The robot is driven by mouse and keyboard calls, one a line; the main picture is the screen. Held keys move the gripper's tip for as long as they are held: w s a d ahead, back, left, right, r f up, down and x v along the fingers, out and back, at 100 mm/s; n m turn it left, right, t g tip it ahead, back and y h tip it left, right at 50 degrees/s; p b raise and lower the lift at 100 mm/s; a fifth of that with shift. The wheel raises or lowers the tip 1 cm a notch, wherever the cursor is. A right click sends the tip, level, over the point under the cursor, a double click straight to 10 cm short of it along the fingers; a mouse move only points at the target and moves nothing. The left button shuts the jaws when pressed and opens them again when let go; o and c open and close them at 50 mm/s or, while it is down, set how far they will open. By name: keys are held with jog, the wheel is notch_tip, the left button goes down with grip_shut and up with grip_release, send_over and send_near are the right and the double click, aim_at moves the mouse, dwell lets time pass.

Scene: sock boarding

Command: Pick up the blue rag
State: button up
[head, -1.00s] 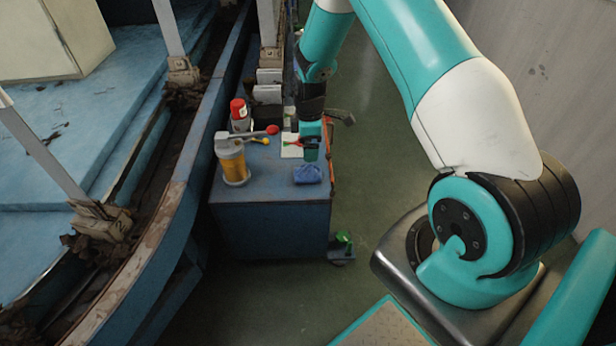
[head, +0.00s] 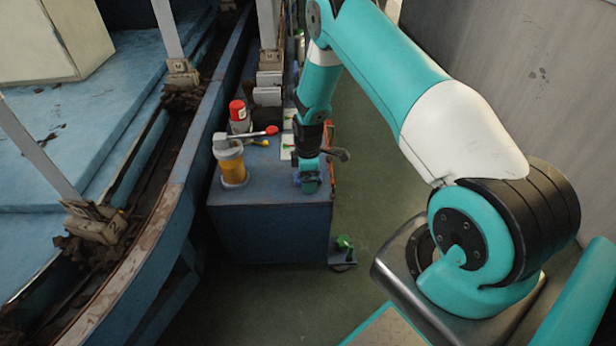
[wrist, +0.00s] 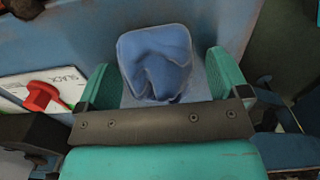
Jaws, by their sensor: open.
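The blue rag (wrist: 156,62) is a crumpled, folded bundle on the blue cabinet top. In the wrist view it lies between the two teal fingers of my gripper (wrist: 160,78), with its far part extending past the fingertips. The fingers are open, with a visible gap on each side of the rag. In the head view my gripper (head: 309,180) is low over the front right of the cabinet top and hides most of the rag. I cannot tell how far the fingertips are from the surface.
A yellow-orange jar (head: 232,166) and a red-capped can (head: 238,115) stand left of my gripper on the cabinet (head: 265,230). A red-ended tool (head: 270,131) lies behind. A white card with a red-and-green item (wrist: 42,93) is left in the wrist view.

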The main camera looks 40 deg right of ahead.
jog(key=c, duration=1)
notch_tip(320, 180, up, 20)
jog(key=p, duration=0.3)
jog(key=shift+p, duration=0.3)
